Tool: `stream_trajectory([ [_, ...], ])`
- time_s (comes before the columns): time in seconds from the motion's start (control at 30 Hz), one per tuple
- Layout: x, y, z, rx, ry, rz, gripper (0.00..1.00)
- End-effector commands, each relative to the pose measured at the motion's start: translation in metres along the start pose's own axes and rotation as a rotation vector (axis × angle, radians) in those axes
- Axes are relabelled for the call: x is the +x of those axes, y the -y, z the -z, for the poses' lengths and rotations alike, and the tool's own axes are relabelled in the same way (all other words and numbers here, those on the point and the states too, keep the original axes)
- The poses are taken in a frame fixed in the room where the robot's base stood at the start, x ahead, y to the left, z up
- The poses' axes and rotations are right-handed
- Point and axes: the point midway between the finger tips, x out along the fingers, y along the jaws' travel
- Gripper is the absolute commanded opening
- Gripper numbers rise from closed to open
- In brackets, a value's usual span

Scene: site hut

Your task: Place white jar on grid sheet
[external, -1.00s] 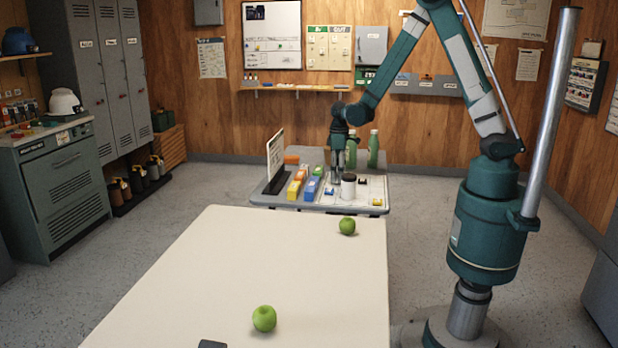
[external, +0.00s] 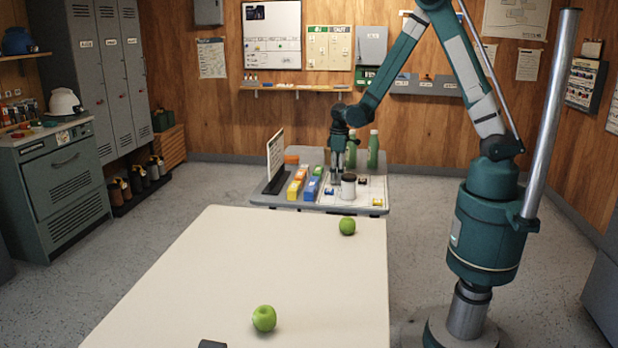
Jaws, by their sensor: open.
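The white jar (external: 348,188) has a dark lid and stands upright near the front of the far grey table. The grid sheet (external: 373,190) is the pale, lined sheet on the right part of that table. The jar appears at the sheet's left side; I cannot tell whether it stands on it. My gripper (external: 337,180) points down just left of and behind the jar, open, with nothing visibly held. Its fingertips are small and close to the table items, and I cannot tell whether they touch anything.
Yellow and blue boxes (external: 311,187) and an upright board (external: 275,158) stand left of my gripper. Green bottles (external: 373,150) stand behind. Small blue and yellow blocks lie around the jar. Two green apples (external: 347,225) sit on the near cream table (external: 230,265), mostly clear.

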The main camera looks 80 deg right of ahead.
Motion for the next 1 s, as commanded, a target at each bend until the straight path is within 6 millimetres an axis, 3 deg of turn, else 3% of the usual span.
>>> stream_trajectory([
  [0.37,-0.018,0.0,0.0,0.0,0.0,0.0,0.51],
  [1.0,-0.103,0.0,0.0,0.0,0.0,0.0,0.51],
])
